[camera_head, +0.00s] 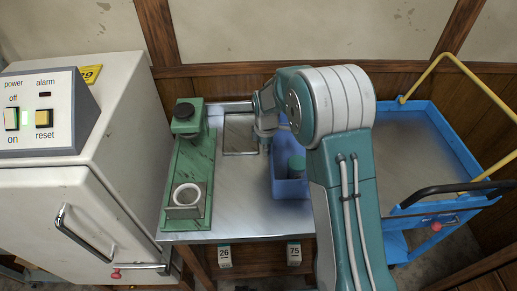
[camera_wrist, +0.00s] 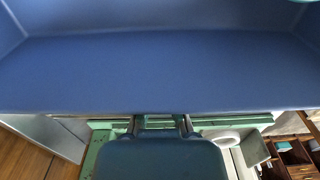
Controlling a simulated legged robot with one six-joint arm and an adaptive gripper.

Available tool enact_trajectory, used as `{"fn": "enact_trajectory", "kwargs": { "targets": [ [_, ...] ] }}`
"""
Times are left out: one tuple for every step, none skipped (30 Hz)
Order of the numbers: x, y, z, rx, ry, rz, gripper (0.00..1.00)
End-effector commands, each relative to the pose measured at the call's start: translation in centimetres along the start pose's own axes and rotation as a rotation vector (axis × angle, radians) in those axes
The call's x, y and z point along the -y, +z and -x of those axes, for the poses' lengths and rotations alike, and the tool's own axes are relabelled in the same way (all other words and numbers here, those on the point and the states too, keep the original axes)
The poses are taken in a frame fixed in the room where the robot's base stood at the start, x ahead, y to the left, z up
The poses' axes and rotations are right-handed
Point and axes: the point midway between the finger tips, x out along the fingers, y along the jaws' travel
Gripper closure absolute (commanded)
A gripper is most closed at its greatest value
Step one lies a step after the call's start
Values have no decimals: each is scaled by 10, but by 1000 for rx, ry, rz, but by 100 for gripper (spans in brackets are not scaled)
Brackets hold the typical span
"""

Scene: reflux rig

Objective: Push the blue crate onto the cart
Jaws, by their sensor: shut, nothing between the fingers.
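The blue crate (camera_head: 291,188) stands on the metal table, left of the cart and partly hidden behind my arm. A teal-topped object (camera_head: 297,165) is inside it. The cart (camera_head: 428,192) is at the right, with a blue-rimmed grey top and yellow rails. My gripper (camera_head: 267,143) is low at the left side of the crate, shut and empty. In the wrist view the crate's wall (camera_wrist: 160,72) fills the upper part, and my fingers (camera_wrist: 160,122) end at its edge. I cannot tell whether they touch it.
A green stand (camera_head: 190,160) with a white ring lies along the table's left side. A white cabinet (camera_head: 100,150) with a control box (camera_head: 45,115) stands further left. Bare metal tabletop (camera_head: 238,190) lies between stand and crate. A black handle (camera_head: 460,188) crosses the cart's front.

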Motion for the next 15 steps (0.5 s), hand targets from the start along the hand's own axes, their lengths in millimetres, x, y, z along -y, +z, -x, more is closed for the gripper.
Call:
{"fn": "enact_trajectory", "kwargs": {
  "targets": [
    [0, 0, 0, 0, 0, 0, 100],
    [0, 0, 0, 0, 0, 0, 100],
    [0, 0, 0, 0, 0, 0, 100],
    [0, 0, 0, 0, 0, 0, 100],
    [0, 0, 0, 0, 0, 0, 100],
    [0, 0, 0, 0, 0, 0, 100],
    [0, 0, 0, 0, 0, 0, 100],
    [0, 1, 0, 0, 0, 0, 100],
    [0, 2, 0, 0, 0, -1, 100],
    [0, 4, 0, 0, 0, -1, 100],
    [0, 8, 0, 0, 0, -2, 100],
    [0, 14, 0, 0, 0, -4, 100],
    [0, 21, 0, 0, 0, -5, 100],
    [0, 28, 0, -1, -1, -6, 100],
    [0, 40, 0, -1, -1, -8, 100]
  ]
}}
